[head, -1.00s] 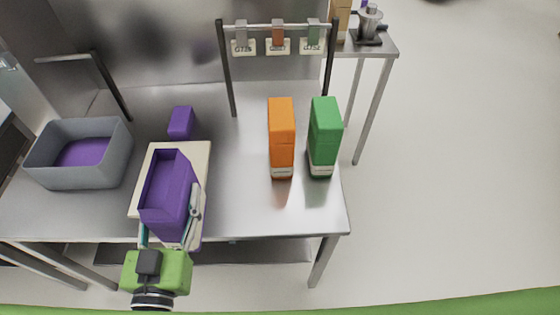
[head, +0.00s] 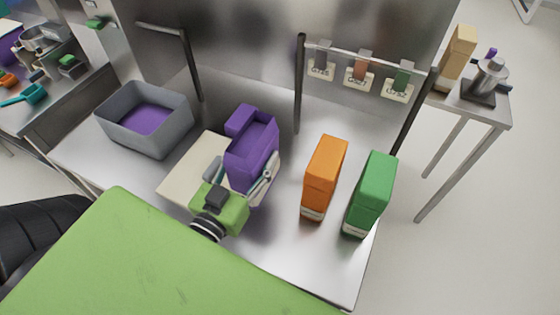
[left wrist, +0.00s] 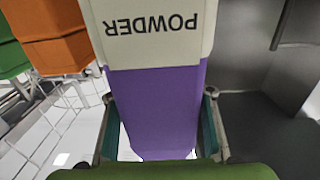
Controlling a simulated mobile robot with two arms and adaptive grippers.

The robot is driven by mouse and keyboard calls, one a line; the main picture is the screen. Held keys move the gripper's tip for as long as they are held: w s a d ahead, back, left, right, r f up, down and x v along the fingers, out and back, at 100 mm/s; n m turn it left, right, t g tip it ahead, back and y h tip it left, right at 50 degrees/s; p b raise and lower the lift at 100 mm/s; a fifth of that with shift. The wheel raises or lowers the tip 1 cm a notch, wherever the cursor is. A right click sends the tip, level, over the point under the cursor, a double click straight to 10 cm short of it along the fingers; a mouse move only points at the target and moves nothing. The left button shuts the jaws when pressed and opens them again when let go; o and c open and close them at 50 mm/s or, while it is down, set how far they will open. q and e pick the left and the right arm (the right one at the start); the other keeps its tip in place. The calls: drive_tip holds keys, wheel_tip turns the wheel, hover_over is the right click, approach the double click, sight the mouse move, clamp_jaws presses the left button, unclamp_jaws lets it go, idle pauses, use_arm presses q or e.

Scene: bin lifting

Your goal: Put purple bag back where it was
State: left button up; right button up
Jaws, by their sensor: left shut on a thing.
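The open-topped purple bag (head: 250,157) is in my left gripper (head: 238,180), with one finger on each side of it. In the left wrist view the purple bag (left wrist: 155,100) fills the middle, its white label reading POWDER upside down, between the fingers of the left gripper (left wrist: 160,125). In the head view it overlaps the right part of a pale flat board (head: 190,172); I cannot tell its height above the table. My right gripper is not in view.
An orange bag (head: 322,178) and a green bag (head: 371,193) stand upright at right. A grey bin (head: 170,142) with purple contents is at left. A rack with hanging tags (head: 360,78) stands behind. Bare metal table (head: 278,222) lies between the purple and orange bags.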

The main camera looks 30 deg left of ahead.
use_arm(q)
drive_tip(key=w, duration=0.1)
drive_tip(key=w+f, duration=0.1)
drive_tip(key=w, duration=0.1)
drive_tip(key=w+d+f, duration=0.1)
drive_tip(key=shift+w+f+p, duration=0.1)
drive_tip(key=shift+w+p, duration=0.1)
drive_tip(key=shift+p, duration=0.1)
drive_tip(key=w+f, duration=0.4)
drive_tip(key=f, duration=0.4)
drive_tip(key=shift+d+f, duration=0.15)
drive_tip(key=shift+d, duration=0.25)
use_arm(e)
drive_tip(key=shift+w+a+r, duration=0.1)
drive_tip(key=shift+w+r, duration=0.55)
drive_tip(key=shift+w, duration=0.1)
use_arm(q)
drive_tip(key=shift+f, duration=0.2)
drive_tip(key=o, duration=1.4)
drive_tip(key=shift+c, duration=0.2)
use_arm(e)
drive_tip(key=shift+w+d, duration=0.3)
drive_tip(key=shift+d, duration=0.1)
